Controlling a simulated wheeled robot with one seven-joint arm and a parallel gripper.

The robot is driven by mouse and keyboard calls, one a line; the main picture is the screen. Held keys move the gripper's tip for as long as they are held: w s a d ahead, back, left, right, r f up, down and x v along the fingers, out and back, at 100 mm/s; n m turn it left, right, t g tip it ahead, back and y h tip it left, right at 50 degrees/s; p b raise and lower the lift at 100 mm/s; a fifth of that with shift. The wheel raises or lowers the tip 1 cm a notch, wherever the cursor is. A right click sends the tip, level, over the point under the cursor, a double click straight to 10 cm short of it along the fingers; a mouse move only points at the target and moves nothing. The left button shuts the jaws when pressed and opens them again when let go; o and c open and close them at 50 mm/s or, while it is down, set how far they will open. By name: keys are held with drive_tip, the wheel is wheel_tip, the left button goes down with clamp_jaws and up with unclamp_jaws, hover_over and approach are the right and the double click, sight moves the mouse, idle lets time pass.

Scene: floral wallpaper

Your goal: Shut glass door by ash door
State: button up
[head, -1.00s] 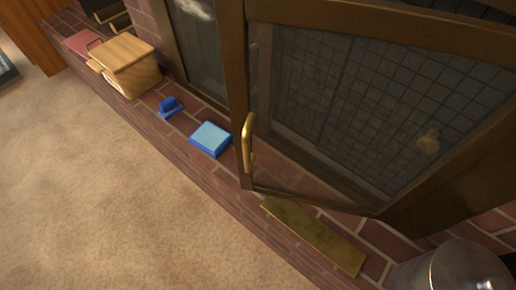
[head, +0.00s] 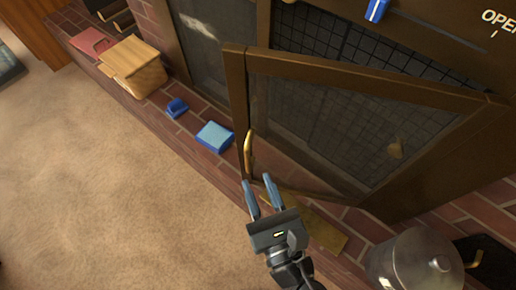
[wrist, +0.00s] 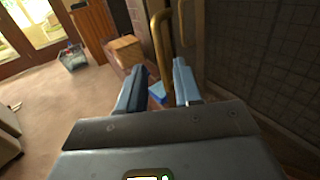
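The glass door (head: 350,128) has a dark brown frame and stands ajar, its free edge swung out over the brick hearth. Its brass handle (head: 249,154) is upright on that free edge. My gripper (head: 257,180) is open and empty, its blue-grey fingertips just below and in front of the handle in the head view. In the wrist view the handle (wrist: 157,40) shows between the two fingers, seemingly beyond them; contact cannot be told. A flat brass plate (head: 325,236), possibly the ash door, lies on the hearth below the glass door, partly behind my gripper.
A blue box (head: 215,137), a small blue object (head: 176,108) and a wooden box (head: 135,66) sit on the hearth to the left. A metal bucket (head: 415,262) stands at the lower right. The carpet (head: 130,190) in front is clear.

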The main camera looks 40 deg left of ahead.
sight(249, 161)
drive_tip(key=x, duration=0.7)
drive_tip(key=shift+w+a+f+p, duration=0.1)
drive_tip(key=shift+w+a+p, duration=0.15)
drive_tip(key=shift+p, duration=0.1)
clamp_jaws()
